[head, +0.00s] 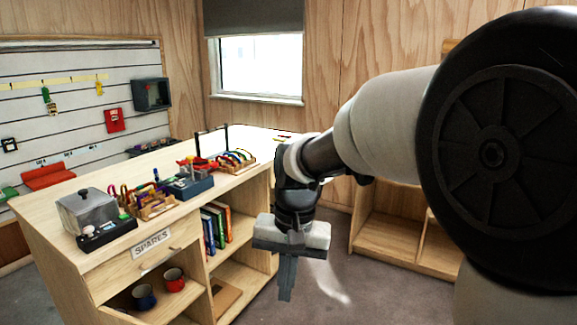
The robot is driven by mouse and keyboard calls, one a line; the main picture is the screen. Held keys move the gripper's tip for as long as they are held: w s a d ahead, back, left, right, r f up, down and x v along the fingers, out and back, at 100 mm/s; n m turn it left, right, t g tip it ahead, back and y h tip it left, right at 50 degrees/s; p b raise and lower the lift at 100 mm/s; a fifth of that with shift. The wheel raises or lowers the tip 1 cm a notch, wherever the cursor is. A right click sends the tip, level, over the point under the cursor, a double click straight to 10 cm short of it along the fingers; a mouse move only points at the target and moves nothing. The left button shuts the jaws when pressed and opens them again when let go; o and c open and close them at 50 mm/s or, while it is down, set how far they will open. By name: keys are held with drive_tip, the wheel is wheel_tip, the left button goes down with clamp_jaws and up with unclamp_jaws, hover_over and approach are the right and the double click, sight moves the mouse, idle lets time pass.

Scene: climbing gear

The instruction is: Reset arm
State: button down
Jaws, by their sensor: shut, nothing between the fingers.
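My gripper (287,281) hangs at the end of my arm in the middle of the head view, pointing down. Its fingers are together and hold nothing. It is in front of the right end of the wooden counter, and its fingertips are above the grey floor. My arm reaches in from the right and bends down at the wrist. It covers part of the wall and of the low shelf behind it.
A low wooden shelf (390,236) stands behind my arm.

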drive_tip(key=s+d+r+n+t+h, duration=0.1)
drive_tip(key=s+d+r+t, duration=0.25)
drive_tip(key=s+d, duration=0.4)
drive_tip(key=s+d+r+n+t, duration=0.1)
drive_tip(key=s+d+r+t, duration=0.1)
drive_tip(key=s+d+r, duration=0.4)
wheel_tip(320, 180, up, 14)
drive_tip(key=s+d+p, duration=0.1)
drive_tip(key=p, duration=1.6)
drive_tip(key=shift+r, duration=0.2)
